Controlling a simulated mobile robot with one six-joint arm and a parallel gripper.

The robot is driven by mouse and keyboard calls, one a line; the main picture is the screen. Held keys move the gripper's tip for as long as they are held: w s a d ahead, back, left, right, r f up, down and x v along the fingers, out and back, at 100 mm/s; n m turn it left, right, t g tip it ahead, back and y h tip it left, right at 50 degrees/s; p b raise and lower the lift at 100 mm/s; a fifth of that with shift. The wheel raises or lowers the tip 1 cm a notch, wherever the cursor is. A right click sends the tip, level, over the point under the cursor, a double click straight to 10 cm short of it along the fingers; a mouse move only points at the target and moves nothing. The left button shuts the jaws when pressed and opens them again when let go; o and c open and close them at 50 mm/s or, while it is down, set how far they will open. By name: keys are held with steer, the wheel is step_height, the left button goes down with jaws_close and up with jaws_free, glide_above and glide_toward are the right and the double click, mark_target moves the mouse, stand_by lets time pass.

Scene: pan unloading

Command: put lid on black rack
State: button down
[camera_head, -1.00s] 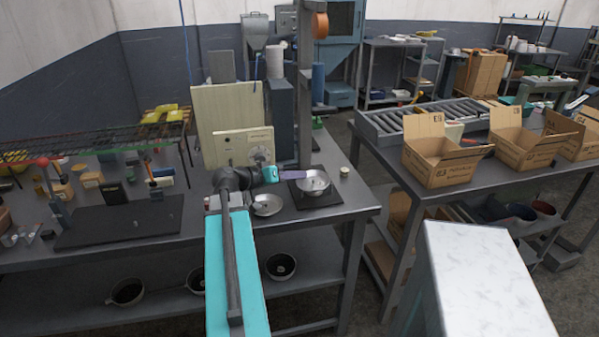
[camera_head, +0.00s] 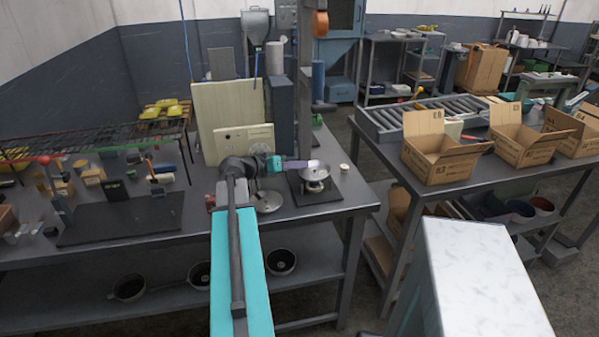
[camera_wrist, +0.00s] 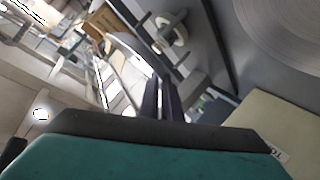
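A silver round lid (camera_head: 314,171) is held above the burner on the bench in the head view. My gripper (camera_head: 297,165), teal with dark fingers, reaches it from the left and looks shut on its near side. In the wrist view my fingers (camera_wrist: 161,100) are close together beside the thin bright edge of the lid (camera_wrist: 138,62); the exact grip point is hard to make out. A black wire rack (camera_head: 100,145) stands raised over the left part of the bench.
The black burner (camera_head: 318,195) is below the lid. A second silver round piece (camera_head: 268,202) lies on the bench beside it. Beige boards (camera_head: 228,116) stand behind my arm. Yellow items (camera_head: 165,108) lie near the rack's back. Open cardboard boxes (camera_head: 440,158) stand on the right table.

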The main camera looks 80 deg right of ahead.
steer(key=shift+d, duration=0.55)
steer(key=shift+f+p, duration=0.35)
steer(key=shift+f, duration=1.25)
steer(key=shift+f, duration=0.15)
steer(key=c, duration=1.9)
jaws_free()
steer(key=shift+c, duration=0.2)
steer(key=shift+w+p, duration=0.1)
steer(key=shift+p, duration=0.4)
steer(key=b+v, duration=0.4)
steer(key=v, duration=0.9)
steer(key=shift+a+r, duration=0.35)
steer(key=shift+a, duration=0.05)
steer(key=shift+o, duration=0.2)
